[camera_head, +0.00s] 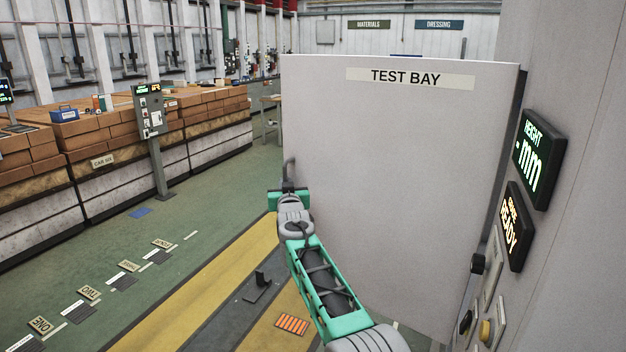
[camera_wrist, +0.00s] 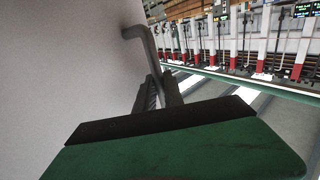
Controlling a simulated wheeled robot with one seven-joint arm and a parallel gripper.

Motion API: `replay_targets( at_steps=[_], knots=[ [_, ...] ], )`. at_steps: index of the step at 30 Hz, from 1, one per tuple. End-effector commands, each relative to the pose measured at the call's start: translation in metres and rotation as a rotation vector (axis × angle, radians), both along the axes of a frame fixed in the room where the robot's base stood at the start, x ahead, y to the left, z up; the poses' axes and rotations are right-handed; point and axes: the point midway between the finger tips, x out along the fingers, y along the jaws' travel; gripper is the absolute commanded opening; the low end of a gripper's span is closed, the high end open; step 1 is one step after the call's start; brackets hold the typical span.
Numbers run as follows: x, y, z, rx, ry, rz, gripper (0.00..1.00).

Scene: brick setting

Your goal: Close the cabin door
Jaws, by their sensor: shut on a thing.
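The cabin door (camera_head: 400,170) is a large pale grey panel with a "TEST BAY" label (camera_head: 410,78) near its top. It stands swung open, with its right edge beside the grey cabin wall. A bent grey bar handle (camera_head: 289,170) sticks out at its left edge. My gripper (camera_head: 288,186) is at this handle, at the end of my green arm. In the wrist view the handle (camera_wrist: 143,48) runs down to my gripper's dark fingers (camera_wrist: 160,92), which are shut on its lower part. The door's face (camera_wrist: 60,60) fills the left of that view.
The cabin wall (camera_head: 580,190) at right carries a height display (camera_head: 538,158), a "READY" display (camera_head: 515,228) and buttons. Brick stacks (camera_head: 100,130) and a control post (camera_head: 152,140) stand at left. A dark floor bracket (camera_head: 260,284) stands on the striped floor. Green floor left of the door is mostly open.

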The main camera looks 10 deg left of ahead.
Motion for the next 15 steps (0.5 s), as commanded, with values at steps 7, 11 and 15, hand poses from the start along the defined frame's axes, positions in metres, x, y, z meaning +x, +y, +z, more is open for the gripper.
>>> replay_targets(
  at_steps=[7, 11, 15],
  knots=[
    [0.009, 0.011, 0.005, 0.002, -0.003, 0.032, 0.0],
    [0.011, 0.01, 0.004, 0.003, -0.004, 0.034, 0.0],
    [0.012, 0.008, 0.003, 0.004, -0.006, 0.032, 0.0]
  ],
)
